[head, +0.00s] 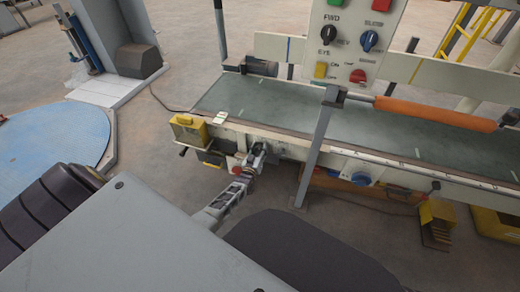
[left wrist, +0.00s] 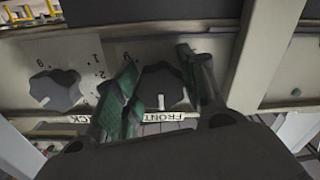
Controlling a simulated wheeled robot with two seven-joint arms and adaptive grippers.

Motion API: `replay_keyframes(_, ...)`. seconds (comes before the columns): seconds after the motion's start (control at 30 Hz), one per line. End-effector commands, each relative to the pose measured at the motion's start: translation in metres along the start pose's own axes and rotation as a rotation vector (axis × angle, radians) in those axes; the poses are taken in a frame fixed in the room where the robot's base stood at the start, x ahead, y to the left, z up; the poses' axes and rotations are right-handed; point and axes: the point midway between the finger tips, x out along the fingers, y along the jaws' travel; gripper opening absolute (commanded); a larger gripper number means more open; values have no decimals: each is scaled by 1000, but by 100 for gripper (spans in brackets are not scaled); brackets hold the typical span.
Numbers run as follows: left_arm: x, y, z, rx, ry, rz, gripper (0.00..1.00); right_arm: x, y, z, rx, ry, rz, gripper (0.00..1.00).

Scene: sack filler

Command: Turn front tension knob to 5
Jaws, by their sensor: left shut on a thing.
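The front tension knob (left wrist: 161,85) is dark and lobed, with a white mark at its lower edge in the left wrist view. The FRONT label (left wrist: 164,116) is just below it. My left gripper (left wrist: 158,66) has one green-padded finger on each side of this knob and is shut on it. The fingers hide the dial numbers around the knob, so I cannot read its setting. In the head view my left gripper (head: 256,153) is at the conveyor's near side, left of the slanted post. My right gripper is not in view.
A second dark knob (left wrist: 55,90) with partly visible numbers is to the left. The conveyor belt (head: 290,108) runs behind the side rail. A grey post (head: 316,150) is right of my left gripper. A control panel (head: 352,40) stands behind the belt.

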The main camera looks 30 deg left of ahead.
Motion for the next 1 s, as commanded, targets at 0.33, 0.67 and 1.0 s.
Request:
replay_keyframes(0.33,-1,1,2,18,-3,1,17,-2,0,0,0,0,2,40)
replay_keyframes(0.67,0,1,1,17,-2,1,63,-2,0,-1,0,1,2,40)
replay_keyframes(1.0,0,0,0,17,-1,0,63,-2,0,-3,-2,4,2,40)
